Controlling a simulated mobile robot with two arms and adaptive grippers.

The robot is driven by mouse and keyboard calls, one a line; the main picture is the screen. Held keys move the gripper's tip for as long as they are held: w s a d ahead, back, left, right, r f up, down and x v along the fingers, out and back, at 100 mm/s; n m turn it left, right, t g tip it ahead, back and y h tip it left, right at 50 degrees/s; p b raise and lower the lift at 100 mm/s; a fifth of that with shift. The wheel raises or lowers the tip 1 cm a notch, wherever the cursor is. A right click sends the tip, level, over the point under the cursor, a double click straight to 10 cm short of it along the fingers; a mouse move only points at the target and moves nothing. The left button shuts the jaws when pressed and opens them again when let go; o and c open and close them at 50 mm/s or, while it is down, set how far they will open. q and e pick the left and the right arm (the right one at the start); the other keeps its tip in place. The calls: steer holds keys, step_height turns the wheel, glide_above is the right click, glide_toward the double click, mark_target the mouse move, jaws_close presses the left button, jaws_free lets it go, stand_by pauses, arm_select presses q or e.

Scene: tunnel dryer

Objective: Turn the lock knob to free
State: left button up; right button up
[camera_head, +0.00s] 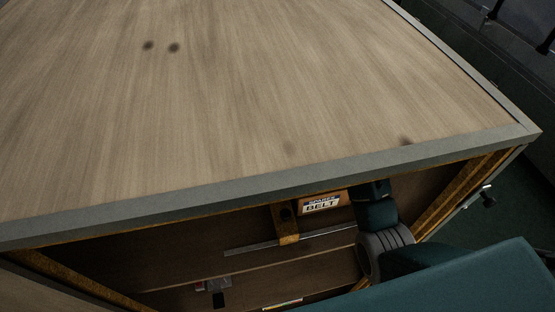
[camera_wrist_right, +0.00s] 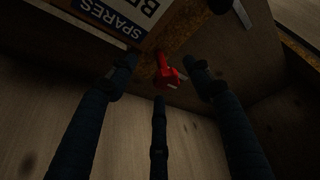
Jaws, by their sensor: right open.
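A small red knob (camera_wrist_right: 167,72), apparently the lock knob, shows in the wrist view on or before a rusty brown strip beside the sign. Its exact setting is too dark and small to read. My right gripper (camera_wrist_right: 163,82) is open, with its dark fingers spread left, right and below the knob; I cannot tell whether any finger touches it. In the head view my right arm reaches under the table's front edge, and the right gripper (camera_head: 375,192) is partly hidden there by the edge. The knob is hidden in the head view. My left gripper is not in view.
A box with a "SPARES BELT" label (camera_head: 322,203) sits under the front edge, left of my right gripper. The label also shows upside down in the wrist view (camera_wrist_right: 112,14). The wooden top (camera_head: 230,110) with its grey rim is bare. A metal strip (camera_head: 290,242) runs across the shelf.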

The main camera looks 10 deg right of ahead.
steer(key=a, duration=0.1)
steer(key=w+a+p, duration=0.1)
steer(key=shift+a+f, duration=0.25)
steer(key=shift+a, duration=0.1)
steer(key=shift+f, duration=0.3)
steer(key=shift+w, duration=0.1)
steer(key=c, duration=1.1)
steer(key=shift+c, duration=0.2)
